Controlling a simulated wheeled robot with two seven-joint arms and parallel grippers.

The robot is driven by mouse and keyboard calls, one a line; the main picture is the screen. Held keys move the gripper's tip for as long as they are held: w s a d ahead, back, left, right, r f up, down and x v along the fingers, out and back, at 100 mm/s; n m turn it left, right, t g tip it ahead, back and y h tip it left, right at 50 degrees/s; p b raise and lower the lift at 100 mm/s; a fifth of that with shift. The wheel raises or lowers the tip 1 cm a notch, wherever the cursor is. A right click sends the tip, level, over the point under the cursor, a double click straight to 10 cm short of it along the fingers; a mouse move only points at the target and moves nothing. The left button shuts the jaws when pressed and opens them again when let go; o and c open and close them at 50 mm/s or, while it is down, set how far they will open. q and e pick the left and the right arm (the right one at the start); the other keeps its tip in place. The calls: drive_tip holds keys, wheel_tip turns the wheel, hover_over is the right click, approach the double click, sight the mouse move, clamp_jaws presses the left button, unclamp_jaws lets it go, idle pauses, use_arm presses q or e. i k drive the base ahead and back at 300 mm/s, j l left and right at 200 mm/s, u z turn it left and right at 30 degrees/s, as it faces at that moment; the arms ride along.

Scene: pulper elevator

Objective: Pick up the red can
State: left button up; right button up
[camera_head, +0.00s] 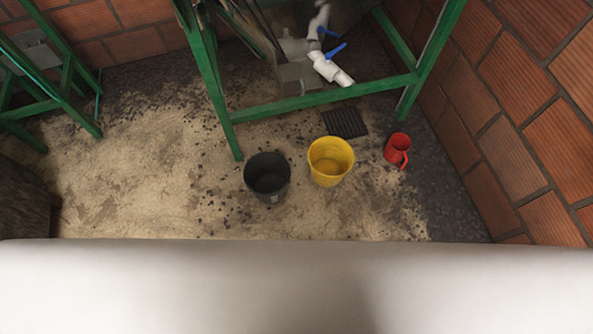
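The red can (397,149) is a small red container with a handle on its lower right side. It stands on the dirty concrete floor at the right, near the brick wall and to the right of the yellow bucket. Neither of my grippers shows in the head view, so I cannot see where they are relative to the can.
A yellow bucket (330,161) and a black bucket (267,177) stand left of the can. A dark floor grate (345,122) lies behind them. A green metal frame (325,98) with white pipes (330,68) stands behind. A brick wall (510,110) bounds the right. Floor at left is open.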

sight(398, 146)
drive_tip(key=l+z, duration=0.1)
drive_tip(key=z, duration=0.35)
drive_tip(key=l+z, duration=0.15)
drive_tip(key=z, duration=0.35)
drive_tip(key=i+z, duration=0.2)
drive_tip(key=i, duration=1.7)
drive_tip(key=l, duration=0.1)
